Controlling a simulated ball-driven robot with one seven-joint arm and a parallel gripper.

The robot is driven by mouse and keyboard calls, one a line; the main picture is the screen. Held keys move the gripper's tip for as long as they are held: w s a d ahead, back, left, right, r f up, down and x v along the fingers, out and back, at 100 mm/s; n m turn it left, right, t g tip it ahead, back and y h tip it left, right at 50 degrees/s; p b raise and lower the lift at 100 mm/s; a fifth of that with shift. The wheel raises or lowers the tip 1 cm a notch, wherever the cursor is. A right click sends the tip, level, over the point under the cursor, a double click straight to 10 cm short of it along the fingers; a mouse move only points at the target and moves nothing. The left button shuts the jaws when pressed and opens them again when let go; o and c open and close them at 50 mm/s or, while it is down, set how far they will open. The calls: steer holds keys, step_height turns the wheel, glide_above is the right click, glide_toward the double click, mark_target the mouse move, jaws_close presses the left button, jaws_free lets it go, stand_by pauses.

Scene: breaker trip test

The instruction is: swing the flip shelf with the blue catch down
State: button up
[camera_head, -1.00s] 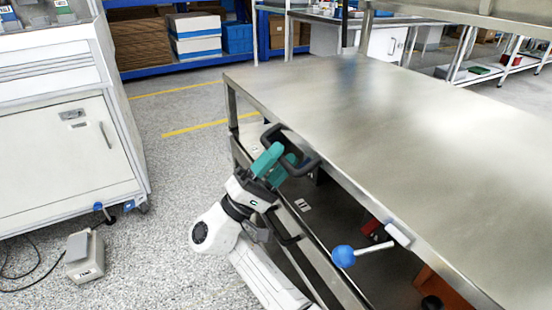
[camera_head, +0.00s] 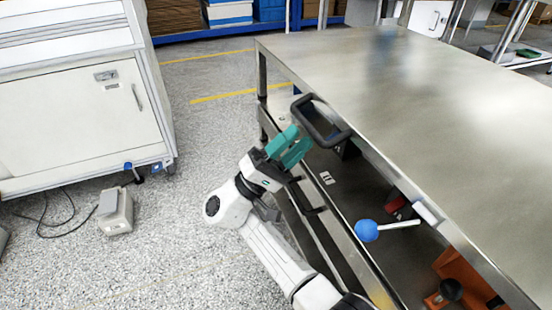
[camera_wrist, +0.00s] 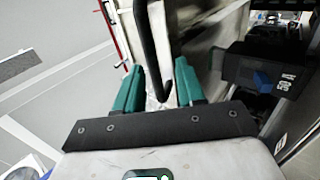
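A black loop handle (camera_head: 320,121) stands out from the front edge of the steel bench, and its bar (camera_wrist: 152,50) also shows in the wrist view. My gripper (camera_head: 288,147), with teal fingers, is just below and left of this handle. In the wrist view my gripper (camera_wrist: 158,88) is open, with the handle's bar showing between the fingers; whether they surround it is unclear. A dark box with a blue part (camera_wrist: 262,80) is right of the fingers, under the bench. I cannot tell whether this is the blue catch, and the flip shelf is not clearly identifiable.
A second black handle (camera_head: 307,196) is lower on the bench front. A white cabinet (camera_head: 80,115) and a small grey box (camera_head: 115,211) stand left.

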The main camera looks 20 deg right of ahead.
steer(key=v, duration=0.7)
steer(key=shift+b, duration=0.45)
stand_by(0.4)
